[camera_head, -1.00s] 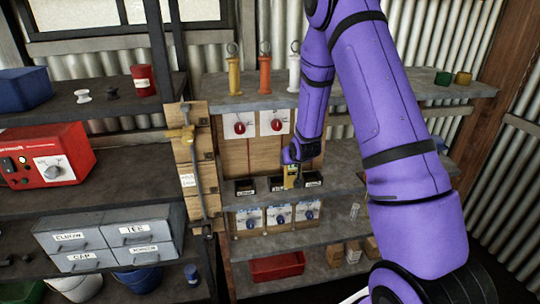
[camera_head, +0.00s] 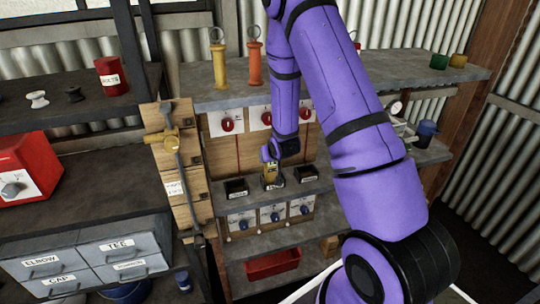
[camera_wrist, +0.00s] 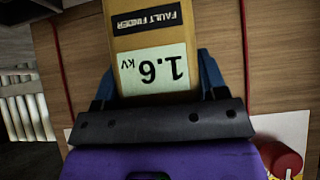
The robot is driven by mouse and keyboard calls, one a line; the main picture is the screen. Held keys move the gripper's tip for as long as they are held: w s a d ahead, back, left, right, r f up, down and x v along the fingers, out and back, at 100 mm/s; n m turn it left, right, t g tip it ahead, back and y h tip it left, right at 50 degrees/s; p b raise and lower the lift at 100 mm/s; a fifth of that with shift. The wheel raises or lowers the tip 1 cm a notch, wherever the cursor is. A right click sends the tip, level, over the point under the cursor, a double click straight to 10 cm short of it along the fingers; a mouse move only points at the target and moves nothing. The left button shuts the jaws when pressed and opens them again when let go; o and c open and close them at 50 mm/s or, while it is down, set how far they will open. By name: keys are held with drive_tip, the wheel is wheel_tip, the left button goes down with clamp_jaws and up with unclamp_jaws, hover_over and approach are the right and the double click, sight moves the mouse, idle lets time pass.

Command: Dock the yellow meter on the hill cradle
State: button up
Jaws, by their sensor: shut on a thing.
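The yellow meter (camera_wrist: 150,72) is held between the blue fingers of my gripper (camera_wrist: 157,78) in the wrist view. Its face reads "FAULT FINDER" and "1.6 kV", upside down there. In the head view my gripper (camera_head: 270,156) points down with the meter (camera_head: 269,174) below it, roughly upright at the middle of a row of dark cradles. The left cradle (camera_head: 237,189) and right cradle (camera_head: 306,174) show beside it. The middle one is mostly hidden by the meter, and I cannot tell whether the meter is seated. The cradle labels are too small to read.
Red knobs (camera_head: 228,125) sit on the back panel, and blue-knobbed switches (camera_head: 272,214) below the cradles. Yellow (camera_head: 219,65) and orange (camera_head: 254,64) ringed handles stand on the upper shelf. A wooden post with a lever (camera_head: 175,143) stands at the left. A red bin (camera_head: 272,264) sits below.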

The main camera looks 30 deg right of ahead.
drive_tip(key=o, duration=1.1)
drive_tip(key=shift+f, duration=0.1)
